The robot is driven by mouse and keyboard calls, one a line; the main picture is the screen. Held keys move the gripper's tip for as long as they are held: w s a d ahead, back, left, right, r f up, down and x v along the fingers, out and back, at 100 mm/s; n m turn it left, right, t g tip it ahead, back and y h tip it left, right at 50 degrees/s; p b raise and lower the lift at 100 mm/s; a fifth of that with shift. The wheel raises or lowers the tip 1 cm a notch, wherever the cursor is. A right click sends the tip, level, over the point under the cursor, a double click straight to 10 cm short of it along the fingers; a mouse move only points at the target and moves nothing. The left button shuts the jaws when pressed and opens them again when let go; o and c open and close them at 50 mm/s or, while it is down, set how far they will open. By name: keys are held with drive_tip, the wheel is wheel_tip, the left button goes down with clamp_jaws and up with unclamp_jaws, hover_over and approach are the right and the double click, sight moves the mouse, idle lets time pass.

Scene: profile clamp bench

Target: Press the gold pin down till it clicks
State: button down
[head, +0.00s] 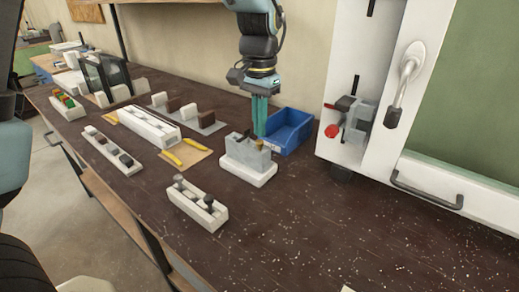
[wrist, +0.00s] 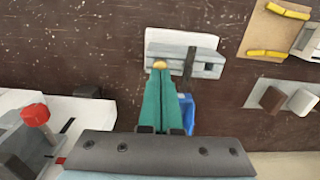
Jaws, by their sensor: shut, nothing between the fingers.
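The gold pin (wrist: 159,65) shows as a small gold dome on the grey clamp block (wrist: 207,67) in the wrist view. In the head view the pin (head: 260,144) is a tiny gold spot at the right end of the block (head: 242,152). The block sits on a white base (head: 248,172). My gripper (head: 260,134) is shut and empty, its teal fingers pointing down right above the pin. In the wrist view its fingertips (wrist: 159,76) meet the pin's near edge and partly hide it. I cannot tell whether they touch it. A dark lever (wrist: 189,61) stands on the block.
A blue bin (head: 290,131) stands close behind the block, to the right. A white cabinet (head: 335,160) with a red-knobbed clamp (head: 333,130) is farther right. White holders (head: 197,205) and yellow-handled tools (head: 195,143) lie to the left. The front right of the bench is clear.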

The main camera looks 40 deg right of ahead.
sight(259, 141)
drive_tip(key=shift+f, duration=0.1)
drive_tip(key=shift+f, duration=0.55)
drive_tip(key=shift+f+b, duration=0.45)
idle(0.3)
drive_tip(key=shift+r+p, duration=2.95)
drive_tip(key=shift+r, duration=0.55)
